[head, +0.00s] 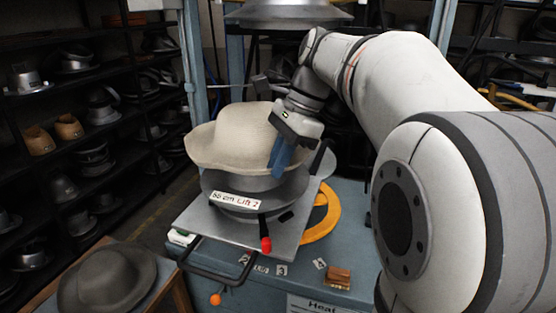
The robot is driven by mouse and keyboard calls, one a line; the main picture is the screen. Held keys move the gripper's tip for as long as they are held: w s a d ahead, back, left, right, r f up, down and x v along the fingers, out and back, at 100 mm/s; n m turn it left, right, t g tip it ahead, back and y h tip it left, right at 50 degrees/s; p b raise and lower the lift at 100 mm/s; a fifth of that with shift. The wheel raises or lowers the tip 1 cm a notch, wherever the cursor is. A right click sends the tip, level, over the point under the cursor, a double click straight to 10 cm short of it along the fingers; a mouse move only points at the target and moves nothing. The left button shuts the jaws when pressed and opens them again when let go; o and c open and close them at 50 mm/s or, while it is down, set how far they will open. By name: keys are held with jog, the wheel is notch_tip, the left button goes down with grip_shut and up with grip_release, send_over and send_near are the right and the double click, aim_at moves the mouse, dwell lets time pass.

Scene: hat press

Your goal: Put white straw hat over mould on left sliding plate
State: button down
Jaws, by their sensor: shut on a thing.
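The white straw hat (235,138) is cream-coloured and sits above the grey metal mould (250,190) in the head view. Its brim spreads to the left. My gripper (283,155) is at the hat's right side, its blue fingers shut on the hat. The mould carries a label and stands on the left sliding plate (200,222), a grey metal plate with a dark handle at the front. The hat hides the mould's top, so I cannot tell whether the hat touches it.
A dark grey hat (107,280) lies on a wooden stand at the lower left. Shelves (75,110) with hats and moulds line the left. A yellow ring (323,212) lies right of the mould. A metal press head (285,12) hangs above. A red-tipped lever (265,240) stands in front.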

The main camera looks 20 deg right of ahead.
jog(key=shift+f+b, duration=1.05)
jog(key=shift+f, duration=0.9)
jog(key=shift+p, duration=0.3)
jog(key=shift+f, duration=0.25)
jog(key=c, duration=1.4)
grip_release()
jog(key=shift+c, duration=0.2)
jog(key=v, duration=0.7)
jog(key=shift+r, duration=0.4)
jog(key=shift+d, duration=0.15)
